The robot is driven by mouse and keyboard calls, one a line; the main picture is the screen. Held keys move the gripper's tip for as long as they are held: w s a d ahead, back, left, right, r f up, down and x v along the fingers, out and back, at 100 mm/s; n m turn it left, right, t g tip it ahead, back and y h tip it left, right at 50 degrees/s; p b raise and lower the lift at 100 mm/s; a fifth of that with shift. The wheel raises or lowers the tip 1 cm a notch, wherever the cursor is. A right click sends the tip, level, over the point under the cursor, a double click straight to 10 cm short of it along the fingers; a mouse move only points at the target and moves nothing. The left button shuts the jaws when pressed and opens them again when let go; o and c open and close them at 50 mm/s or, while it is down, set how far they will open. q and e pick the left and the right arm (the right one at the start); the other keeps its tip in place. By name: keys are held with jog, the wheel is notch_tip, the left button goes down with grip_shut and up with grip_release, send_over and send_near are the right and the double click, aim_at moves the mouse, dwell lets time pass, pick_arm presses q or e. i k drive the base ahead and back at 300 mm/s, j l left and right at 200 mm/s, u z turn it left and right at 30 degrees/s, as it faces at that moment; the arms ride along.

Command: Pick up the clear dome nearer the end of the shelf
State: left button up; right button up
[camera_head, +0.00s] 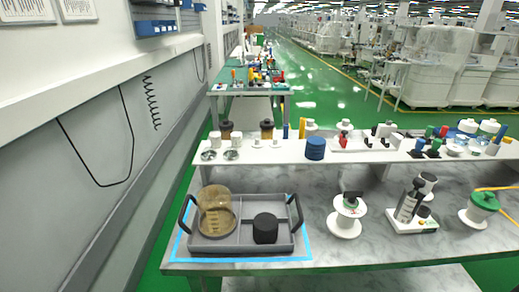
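The white raised shelf (270,152) runs along the back of the marble-look bench. Two small, low, shiny clear-looking pieces sit side by side at its left end: the outer one (208,155) is nearer the end, the inner one (231,155) just right of it. They are too small to tell their exact shape. At the right part of the shelf stand two larger rounded clear-looking pieces, one (467,126) left of the other (489,127). Neither of my grippers is in view.
The tray, with black side handles, also holds a black cylinder (265,228) and sits inside blue tape (308,240). Brown-topped jars (267,130) stand behind the shelf's left end; a blue disc stack (315,148) is to the right. A wall borders the left.

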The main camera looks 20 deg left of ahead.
aim_at(209, 154)
jog(key=j+z, duration=0.45)
jog(key=j, duration=0.4)
jog(key=j+z, duration=0.35)
jog(key=j, duration=0.2)
jog(key=j+z, duration=0.4)
jog(key=j, duration=0.25)
jog(key=j+z, duration=0.35)
jog(key=j, duration=0.2)
jog(key=k+j+z, duration=0.15)
jog(key=j+z, duration=0.25)
jog(key=j, duration=0.15)
jog(key=j+z, duration=0.45)
jog(key=j, duration=0.45)
jog(key=k+j+z, duration=0.1)
jog(key=j+z, duration=0.4)
jog(key=j, duration=0.35)
jog(key=k+j+z, duration=0.15)
jog(key=j+z, duration=0.2)
jog(key=i+l+u, duration=0.1)
jog(key=u, duration=0.15)
